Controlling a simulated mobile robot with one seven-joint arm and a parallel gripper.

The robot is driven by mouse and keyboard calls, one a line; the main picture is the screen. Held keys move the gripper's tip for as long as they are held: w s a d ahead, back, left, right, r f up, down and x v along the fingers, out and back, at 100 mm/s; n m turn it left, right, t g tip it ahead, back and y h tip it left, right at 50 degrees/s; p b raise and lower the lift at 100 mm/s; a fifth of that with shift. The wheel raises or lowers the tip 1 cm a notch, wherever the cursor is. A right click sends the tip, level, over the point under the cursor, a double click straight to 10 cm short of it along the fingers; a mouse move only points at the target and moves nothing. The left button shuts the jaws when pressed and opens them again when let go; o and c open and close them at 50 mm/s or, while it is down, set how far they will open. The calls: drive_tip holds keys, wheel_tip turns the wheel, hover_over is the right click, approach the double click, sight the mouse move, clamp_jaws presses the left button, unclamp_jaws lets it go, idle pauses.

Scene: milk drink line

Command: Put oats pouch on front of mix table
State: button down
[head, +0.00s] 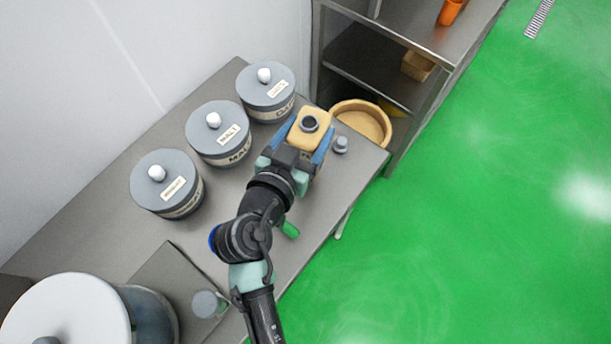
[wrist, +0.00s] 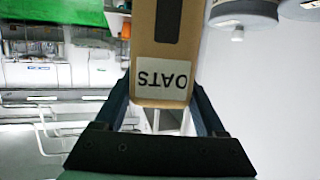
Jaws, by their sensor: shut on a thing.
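The oats pouch (head: 312,136) is tan with a dark round spout on top. In the wrist view the oats pouch (wrist: 162,85) shows a white label reading OATS, upside down in the picture. My gripper (head: 304,145) is shut on the pouch, with one blue finger on each side of it. In the wrist view my gripper (wrist: 160,112) has its fingers against the pouch's sides. The grey mix table (head: 318,192) lies under my arm along the wall. The pouch is over the table's far right end; I cannot tell its height above the top.
Three grey lidded canisters (head: 218,133) stand along the wall side. A small grey-capped item (head: 340,145) is close right of the pouch. A green item (head: 289,229) lies near the front edge. A round tan tub (head: 362,122) and metal shelf (head: 375,65) are beyond the table's end.

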drive_tip(key=r+m+g+h+b, duration=0.1)
drive_tip(key=d+r+m+h+b, duration=0.1)
drive_tip(key=m+h, duration=0.1)
drive_tip(key=shift+w+r+g, duration=0.1)
drive_tip(key=shift+r+g, duration=0.3)
drive_tip(key=shift+h, duration=0.3)
wheel_tip(320, 180, down, 10)
drive_tip(key=shift+r, duration=0.2)
drive_tip(key=shift+f, duration=0.1)
unclamp_jaws()
